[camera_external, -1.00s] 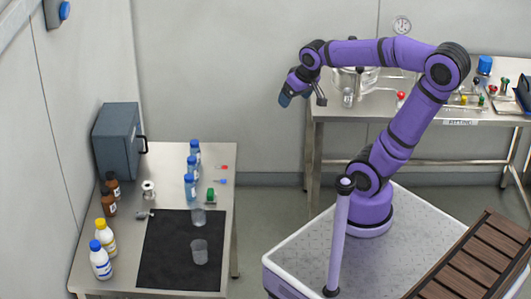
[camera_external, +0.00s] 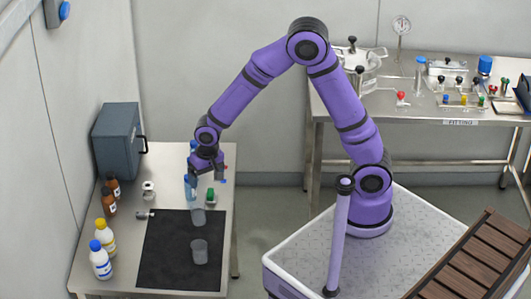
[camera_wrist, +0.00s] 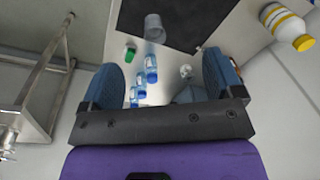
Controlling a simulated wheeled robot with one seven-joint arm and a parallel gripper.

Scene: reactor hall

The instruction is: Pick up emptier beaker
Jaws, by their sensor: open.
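Two clear grey beakers stand on the black mat (camera_external: 160,250) on the left table. The far beaker (camera_external: 197,218) is near the mat's back edge and the near beaker (camera_external: 200,253) is closer to the front. I cannot tell their fill levels. My gripper (camera_external: 206,178) is open and empty, above the table's back right part, behind and above the far beaker. In the wrist view my open fingers (camera_wrist: 163,62) frame blue-capped bottles, and one beaker (camera_wrist: 154,28) shows beyond the fingertips at the mat's edge.
Blue-capped bottles (camera_external: 190,188) stand close by my gripper, partly hidden by it. A green-topped item (camera_external: 210,197) is beside the far beaker. Brown bottles (camera_external: 109,203), white bottles (camera_external: 100,262) and a grey box (camera_external: 117,142) line the left. The mat's left part is clear.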

